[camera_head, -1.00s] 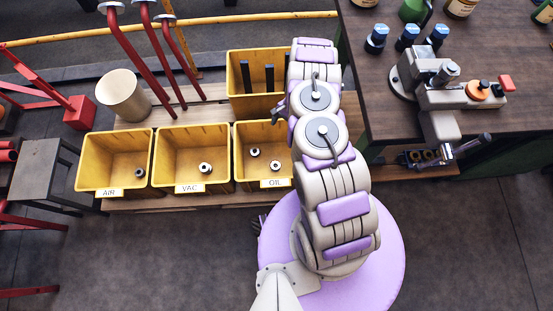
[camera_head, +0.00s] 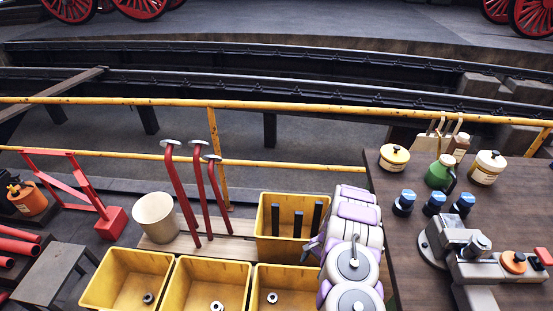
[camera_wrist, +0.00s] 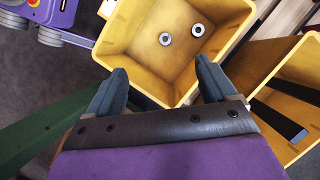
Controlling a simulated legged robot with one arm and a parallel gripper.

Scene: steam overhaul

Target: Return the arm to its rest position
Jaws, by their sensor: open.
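My arm stands at the lower right of the centre in the head view, folded beside the workbench (camera_head: 405,215). The gripper's jaws are not clearly visible there. In the wrist view my gripper (camera_wrist: 161,66) is open, with two dark fingers apart and nothing between them.
Three yellow bins stand in a row, with the left (camera_head: 98,290) and middle (camera_head: 180,297) ones clear of my arm. A bin with dark bars (camera_head: 262,215) is behind. Red levers (camera_head: 182,200), a beige bucket (camera_head: 157,217) and a yellow railing (camera_head: 300,108) stand nearby. The bench carries bottles and a vise-like fixture (camera_head: 465,250).

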